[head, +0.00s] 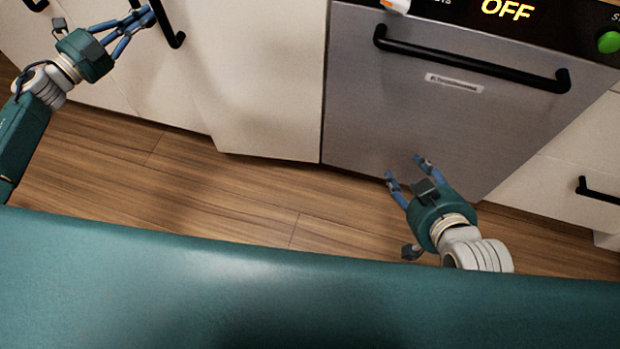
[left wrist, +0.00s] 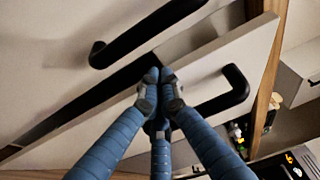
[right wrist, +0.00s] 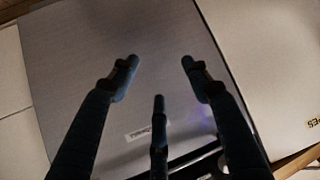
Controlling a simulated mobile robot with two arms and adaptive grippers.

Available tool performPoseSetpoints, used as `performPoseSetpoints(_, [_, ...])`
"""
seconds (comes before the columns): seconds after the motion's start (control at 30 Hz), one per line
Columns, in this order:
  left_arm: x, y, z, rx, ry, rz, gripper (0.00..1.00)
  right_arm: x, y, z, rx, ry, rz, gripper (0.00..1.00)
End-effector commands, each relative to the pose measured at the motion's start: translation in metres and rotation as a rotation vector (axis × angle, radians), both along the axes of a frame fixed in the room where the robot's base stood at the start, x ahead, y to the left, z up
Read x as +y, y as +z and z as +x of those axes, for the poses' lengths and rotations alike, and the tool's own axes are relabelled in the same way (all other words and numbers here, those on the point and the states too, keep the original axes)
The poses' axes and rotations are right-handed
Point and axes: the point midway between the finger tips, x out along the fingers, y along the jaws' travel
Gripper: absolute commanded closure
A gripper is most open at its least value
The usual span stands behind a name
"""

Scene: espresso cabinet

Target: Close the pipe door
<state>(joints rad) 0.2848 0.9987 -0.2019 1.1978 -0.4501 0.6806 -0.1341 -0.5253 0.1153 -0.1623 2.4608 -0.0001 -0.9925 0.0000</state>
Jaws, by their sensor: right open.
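A white cabinet door (head: 255,80), which I take to be the pipe door, stands left of the grey appliance. Its lower left corner juts forward of the neighbouring panel, so it looks slightly ajar. Its black handle (head: 168,24) is near its left edge. In the left wrist view a white panel (left wrist: 205,72) with a black handle (left wrist: 225,95) has a dark gap along its edge. My left gripper (head: 150,12) is close to the handle, its fingertips (left wrist: 160,82) together at the panel's edge; contact is unclear. My right gripper (head: 408,168) is open and empty before the appliance.
The grey appliance (head: 400,115) has a long black bar handle (head: 470,62) and an OFF display. A drawer with a black handle (head: 598,190) is at the right. Wooden floor (head: 240,205) is clear in front of the cabinets. Small items (left wrist: 240,130) show at the left wrist view's right.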

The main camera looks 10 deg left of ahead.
Motion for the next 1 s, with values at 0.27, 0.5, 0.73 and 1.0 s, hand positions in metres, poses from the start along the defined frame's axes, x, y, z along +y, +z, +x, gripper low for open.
performPoseSetpoints(0.27, [0.011, 0.0, 0.005, 0.001, 0.018, 0.0, 1.0, 0.006, 0.017, 0.015, -0.092, 0.007, 0.021, 0.52])
performPoseSetpoints(0.5, [0.012, 0.0, 0.006, 0.001, 0.018, 0.0, 1.0, 0.007, 0.019, 0.016, -0.098, 0.007, 0.023, 0.52])
performPoseSetpoints(0.73, [0.011, 0.0, 0.006, 0.001, 0.018, 0.0, 1.0, 0.007, 0.018, 0.016, -0.097, 0.007, 0.022, 0.52])
performPoseSetpoints(1.0, [0.011, 0.0, 0.005, 0.001, 0.017, 0.0, 1.0, 0.007, 0.018, 0.016, -0.095, 0.007, 0.022, 0.52])
